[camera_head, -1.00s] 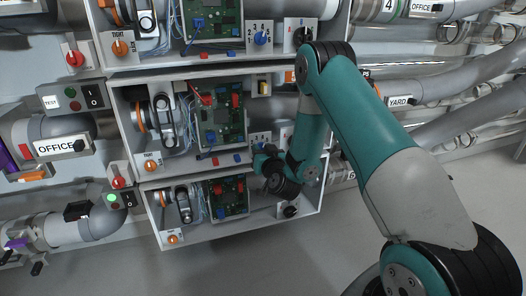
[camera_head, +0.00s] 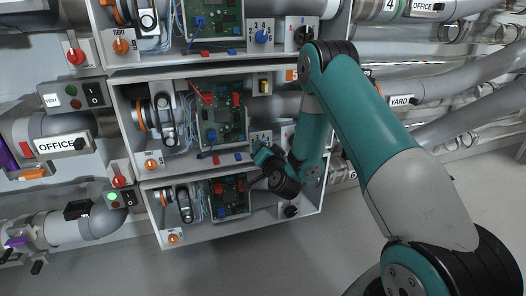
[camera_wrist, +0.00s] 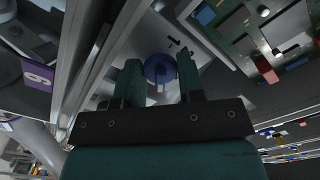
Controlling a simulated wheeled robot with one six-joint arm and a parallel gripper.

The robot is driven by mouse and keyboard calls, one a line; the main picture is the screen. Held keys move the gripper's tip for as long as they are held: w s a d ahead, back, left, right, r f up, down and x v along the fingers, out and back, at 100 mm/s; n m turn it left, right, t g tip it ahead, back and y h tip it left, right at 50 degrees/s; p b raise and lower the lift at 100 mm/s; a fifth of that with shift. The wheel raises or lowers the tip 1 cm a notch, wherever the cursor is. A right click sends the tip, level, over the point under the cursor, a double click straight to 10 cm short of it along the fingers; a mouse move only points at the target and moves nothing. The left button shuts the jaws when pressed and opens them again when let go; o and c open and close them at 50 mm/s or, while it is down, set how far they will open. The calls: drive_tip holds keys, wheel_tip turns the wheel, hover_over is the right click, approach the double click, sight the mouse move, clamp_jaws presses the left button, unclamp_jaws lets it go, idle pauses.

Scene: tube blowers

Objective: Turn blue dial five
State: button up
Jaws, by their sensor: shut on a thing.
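In the wrist view, the blue dial (camera_wrist: 160,69) sits between the two teal fingers of my gripper (camera_wrist: 159,72), which is shut on it. A short black mark shows on the pale panel just beyond the dial. In the head view, my gripper (camera_head: 259,156) is at the lower right of the middle box. It hides the dial there, and only part of the numbered plate (camera_head: 261,137) shows above it. Which number the dial points to cannot be read.
Green circuit boards (camera_head: 222,121) with red and blue parts lie left of my gripper. Another blue dial (camera_head: 262,37) with a numbered plate is in the upper box. Box walls and grey pipes (camera_head: 470,80) are close by. Open floor (camera_head: 300,265) lies below.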

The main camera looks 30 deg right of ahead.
drive_tip(key=shift+m, duration=0.6)
drive_tip(key=o, duration=0.9)
